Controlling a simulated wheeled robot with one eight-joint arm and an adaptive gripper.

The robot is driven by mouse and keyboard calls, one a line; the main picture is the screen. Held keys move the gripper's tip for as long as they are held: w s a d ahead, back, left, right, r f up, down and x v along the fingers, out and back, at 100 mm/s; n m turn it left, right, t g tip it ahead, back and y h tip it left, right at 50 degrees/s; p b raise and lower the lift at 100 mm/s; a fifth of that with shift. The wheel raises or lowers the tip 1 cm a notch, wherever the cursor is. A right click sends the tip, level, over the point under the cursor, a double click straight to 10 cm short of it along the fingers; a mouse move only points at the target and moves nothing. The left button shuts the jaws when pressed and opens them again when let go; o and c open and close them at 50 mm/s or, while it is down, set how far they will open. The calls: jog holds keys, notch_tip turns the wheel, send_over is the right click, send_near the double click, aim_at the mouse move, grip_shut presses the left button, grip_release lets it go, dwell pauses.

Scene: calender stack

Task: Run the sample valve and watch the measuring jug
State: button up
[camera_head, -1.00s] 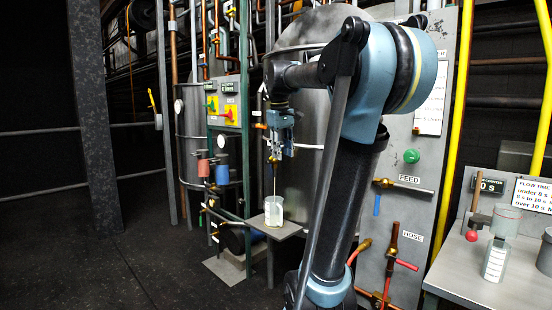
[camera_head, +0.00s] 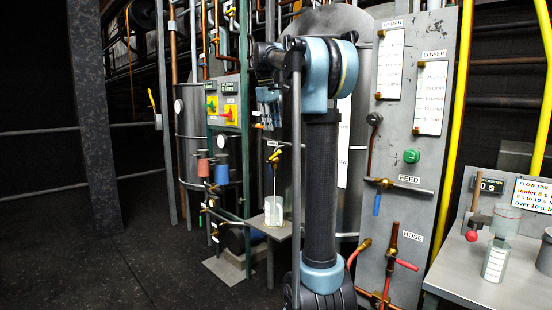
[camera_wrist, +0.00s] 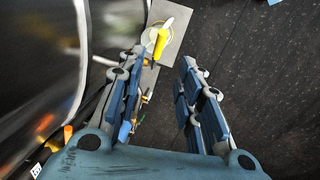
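The sample valve (camera_head: 273,155), with a yellow handle, is on the front of the large grey tank. Its yellow handle shows in the wrist view (camera_wrist: 161,42), over the jug. The clear measuring jug (camera_head: 273,210) stands upright on a small plate below the valve; its lower part looks whitish, but the level is too small to read. In the wrist view the jug (camera_wrist: 150,34) is partly hidden by the handle. My gripper (camera_head: 268,107) is above the valve, apart from it. In the wrist view my gripper (camera_wrist: 160,95) has its fingers spread, with nothing between them.
A grey panel (camera_head: 405,205) with FEED and HOSE valves and a green button (camera_head: 411,156) stands to the right. A bench (camera_head: 480,285) at far right carries a hexagonal jar (camera_head: 494,262), other vessels and a timer (camera_head: 490,186). The floor at left is open.

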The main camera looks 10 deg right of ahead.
aim_at(277, 155)
jog(key=x, duration=1.4)
jog(key=shift+d+f, duration=0.1)
jog(key=shift+f, duration=0.25)
grip_shut()
